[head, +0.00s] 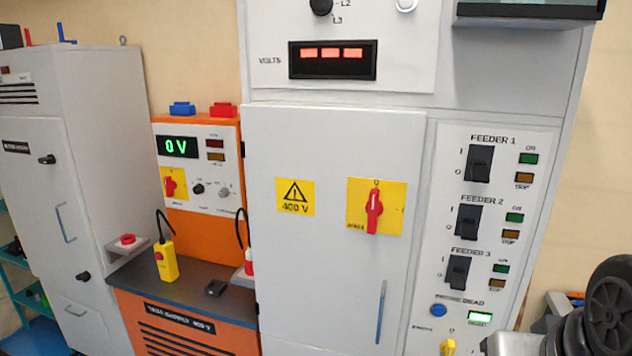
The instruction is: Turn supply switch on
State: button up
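A red rotary switch (374,211) on a yellow plate is on the grey cabinet door, beside a 400 V warning sign (295,197). Its handle is about upright; its small lettering is too blurred to read. A smaller red rotary switch (170,184) on a yellow plate is on the orange unit (205,236), below a green display (177,146) reading 0 V. I cannot tell from the labels which one is the supply switch. My gripper's fingers are not visible in the head view.
Feeder 1 (480,163), Feeder 2 (468,221) and Feeder 3 (458,271) black switches line the right panel. A volts meter (332,60) is above the door. A yellow pendant (166,261) stands on the dark ledge (199,301). Black and grey parts crowd the lower right corner.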

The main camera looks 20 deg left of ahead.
aim_at(170, 184)
jog(key=u, duration=1.55)
jog(key=z, duration=0.45)
jog(key=i+j+z, duration=0.25)
jog(key=j+z, duration=0.25)
jog(key=j, duration=0.15)
jog(key=i+j+z, duration=0.3)
jog(key=j+z, duration=0.25)
jog(key=j, duration=0.95)
jog(key=i+j, duration=0.1)
jog(key=j, duration=0.6)
jog(key=i+j, duration=0.1)
jog(key=j, duration=0.65)
jog(key=i+j+z, duration=0.1)
jog(key=j, duration=0.6)
jog(key=i+j, duration=0.1)
jog(key=j, duration=0.65)
